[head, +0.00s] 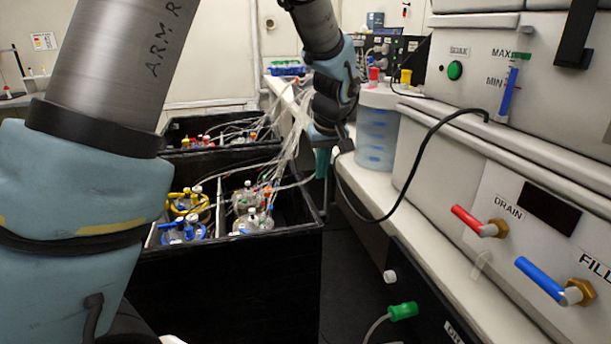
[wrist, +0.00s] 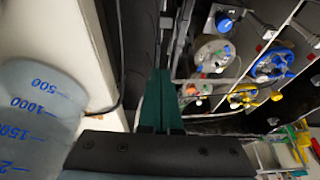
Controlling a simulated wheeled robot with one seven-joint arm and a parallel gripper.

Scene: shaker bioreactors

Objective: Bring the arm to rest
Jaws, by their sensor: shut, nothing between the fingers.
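My gripper (head: 322,165) hangs at the end of my raised arm, pointing down beside the right rim of the black bin (head: 235,285). Its teal fingers also show in the wrist view (wrist: 161,85), pressed together with nothing between them. In the head view the fingers are small and partly hidden behind tubing and my wrist. My arm enters at the upper left, leaves the top of the picture and comes down again near the middle.
The bin holds several capped vessels (head: 253,222) with trailing tubes. A clear graduated container (head: 376,138) stands on the white bench close right of my gripper. A black cable (head: 408,185) loops there. Right is a machine with a red drain valve (head: 472,220) and blue fill valve (head: 545,280).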

